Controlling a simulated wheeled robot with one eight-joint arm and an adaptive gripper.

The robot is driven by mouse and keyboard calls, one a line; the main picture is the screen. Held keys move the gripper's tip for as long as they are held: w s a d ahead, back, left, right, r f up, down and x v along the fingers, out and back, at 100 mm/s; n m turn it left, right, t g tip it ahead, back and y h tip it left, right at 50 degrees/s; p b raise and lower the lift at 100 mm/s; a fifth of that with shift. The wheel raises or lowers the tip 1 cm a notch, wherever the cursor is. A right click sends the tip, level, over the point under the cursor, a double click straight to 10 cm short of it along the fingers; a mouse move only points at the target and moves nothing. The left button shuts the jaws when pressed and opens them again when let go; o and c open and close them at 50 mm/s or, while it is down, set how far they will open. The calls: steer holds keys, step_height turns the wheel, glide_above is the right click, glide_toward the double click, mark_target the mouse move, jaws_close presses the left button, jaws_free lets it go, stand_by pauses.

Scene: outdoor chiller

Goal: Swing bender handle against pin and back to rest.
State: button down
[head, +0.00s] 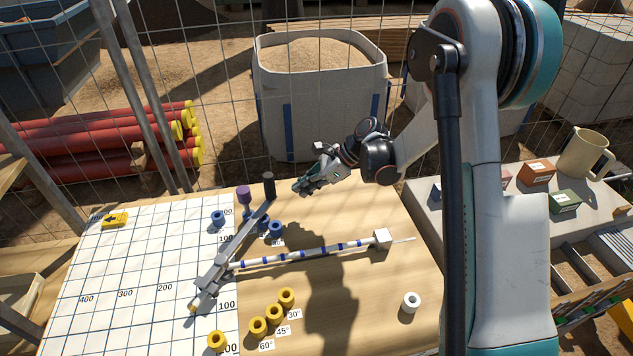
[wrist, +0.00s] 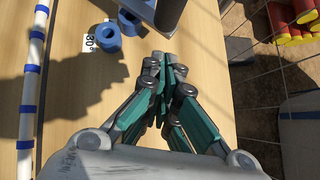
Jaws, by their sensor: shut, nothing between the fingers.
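The bender handle (head: 247,230) is a long grey bar running from the bender's near end up to a dark upright grip (head: 269,186) at its far end. The grip also shows at the top of the wrist view (wrist: 169,14). Blue ring-shaped pins (head: 276,228) sit close to the right of the bar, and one shows in the wrist view (wrist: 105,39). A white rod with blue bands (head: 307,252) lies right of the handle, ending at a white block (head: 382,239). My gripper (head: 302,188) is shut and empty, right of the grip and apart from it.
A purple knob (head: 244,196) stands left of the grip. Yellow rings (head: 273,313) with angle labels line the near side. A white grid board (head: 150,270) covers the left. A wire fence backs the table. The wood at right is mostly clear around a white ring (head: 411,302).

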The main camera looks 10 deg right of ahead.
mark_target(276, 197)
steer(key=shift+w+a+b, duration=0.2)
steer(key=shift+a+b, duration=0.05)
steer(key=shift+a, duration=0.75)
steer(key=shift+w+a+b, duration=0.2)
steer(key=shift+a, duration=0.8)
steer(key=shift+w+a+n+g, duration=0.7)
steer(key=shift+w+a+n, duration=0.1)
steer(key=shift+w+a, duration=0.55)
steer(key=shift+d, duration=0.1)
